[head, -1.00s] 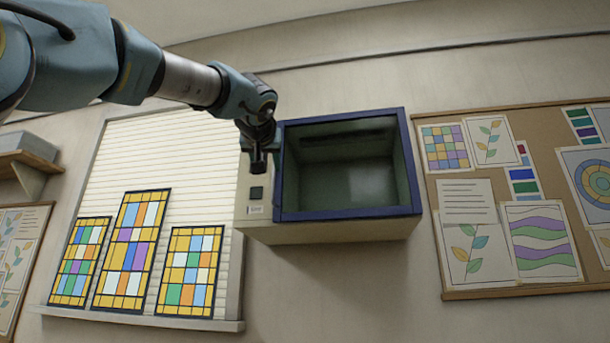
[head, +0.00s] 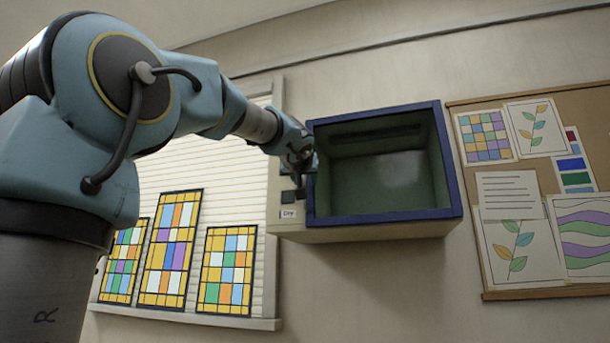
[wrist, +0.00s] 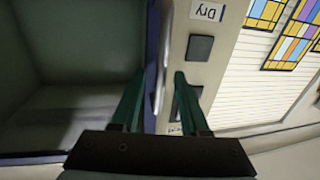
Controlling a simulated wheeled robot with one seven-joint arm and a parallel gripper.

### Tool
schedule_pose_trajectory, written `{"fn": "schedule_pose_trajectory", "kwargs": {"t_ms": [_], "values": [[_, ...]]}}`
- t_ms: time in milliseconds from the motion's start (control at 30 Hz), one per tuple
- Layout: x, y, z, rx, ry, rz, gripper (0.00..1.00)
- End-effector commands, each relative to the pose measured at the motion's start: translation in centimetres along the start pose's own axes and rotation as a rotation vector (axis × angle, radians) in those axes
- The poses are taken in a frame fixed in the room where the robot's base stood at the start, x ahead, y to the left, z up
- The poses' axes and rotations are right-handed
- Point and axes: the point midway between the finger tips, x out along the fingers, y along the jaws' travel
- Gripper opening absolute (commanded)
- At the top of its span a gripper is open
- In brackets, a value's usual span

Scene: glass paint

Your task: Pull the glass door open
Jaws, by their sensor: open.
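The glass door (head: 384,214) has a blue frame around a clear pane and sits flush on a wall-mounted box, looking shut. In the wrist view its blue frame (wrist: 151,50) runs beside a slim grey upright handle (wrist: 164,60). My gripper (wrist: 160,76) is open, its green fingers appearing on either side of the handle. I cannot tell whether they touch it. In the head view my gripper (head: 299,182) is at the door's left edge and hides the handle there.
The box's left panel carries a dark button (wrist: 200,47) and a "Dry" label (wrist: 208,11). Stained-glass panels (head: 168,255) stand on a window ledge at left. A pinboard (head: 530,293) hangs at right. The space before the door looks clear.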

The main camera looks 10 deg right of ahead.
Motion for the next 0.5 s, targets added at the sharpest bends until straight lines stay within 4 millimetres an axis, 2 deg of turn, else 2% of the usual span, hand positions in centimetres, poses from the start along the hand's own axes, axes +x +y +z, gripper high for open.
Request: {"fn": "schedule_pose_trajectory", "kwargs": {"t_ms": [200, 500], "values": [[0.02, 0.02, 0.07, 0.000, 0.000, 0.000, 0.45], [0.00, 0.02, 0.06, 0.000, 0.000, 0.000, 0.11]]}}
